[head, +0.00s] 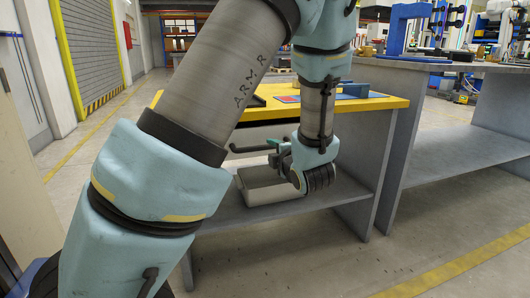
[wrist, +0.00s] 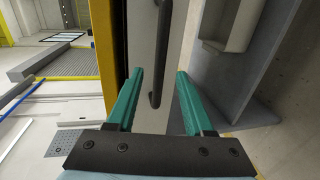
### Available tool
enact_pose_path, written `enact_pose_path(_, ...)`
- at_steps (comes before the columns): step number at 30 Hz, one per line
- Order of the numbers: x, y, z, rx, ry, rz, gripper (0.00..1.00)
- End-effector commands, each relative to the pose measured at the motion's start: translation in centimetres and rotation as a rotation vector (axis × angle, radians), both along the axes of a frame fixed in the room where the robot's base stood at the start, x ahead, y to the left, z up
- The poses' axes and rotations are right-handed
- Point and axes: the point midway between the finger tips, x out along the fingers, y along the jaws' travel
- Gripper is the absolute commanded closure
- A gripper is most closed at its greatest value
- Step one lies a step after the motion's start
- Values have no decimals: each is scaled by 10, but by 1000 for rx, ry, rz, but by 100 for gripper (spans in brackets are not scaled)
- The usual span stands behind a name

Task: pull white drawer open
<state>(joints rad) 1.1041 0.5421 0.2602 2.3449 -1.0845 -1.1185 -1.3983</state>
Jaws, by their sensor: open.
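The white drawer (wrist: 178,60) shows in the wrist view as a pale front panel beside the bench's yellow edge. Its black bar handle (wrist: 162,45) runs up the picture, with its lower end between my fingertips. My gripper (wrist: 160,74) is open, one teal finger on each side of the handle's line, and I see no clear contact. In the head view the handle (head: 250,149) sticks out under the yellow bench top, just left of my gripper (head: 278,148). My arm hides much of the drawer front there, so how far it stands open is unclear.
A pale box (head: 262,186) stands on the bench's lower shelf (head: 240,213), below my gripper. The yellow bench top (head: 375,103) is just above. A second grey bench (head: 455,140) stands to the right. The floor (head: 330,262) in front is clear.

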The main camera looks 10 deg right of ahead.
Motion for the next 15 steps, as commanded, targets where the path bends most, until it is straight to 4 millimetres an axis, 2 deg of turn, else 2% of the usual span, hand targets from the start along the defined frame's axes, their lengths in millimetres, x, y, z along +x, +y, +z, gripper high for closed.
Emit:
enact_pose_path(3,24,4,-7,2,0,3,48)
enact_pose_path(7,45,7,-11,1,0,2,48)
enact_pose_path(15,67,9,-14,2,0,0,48)
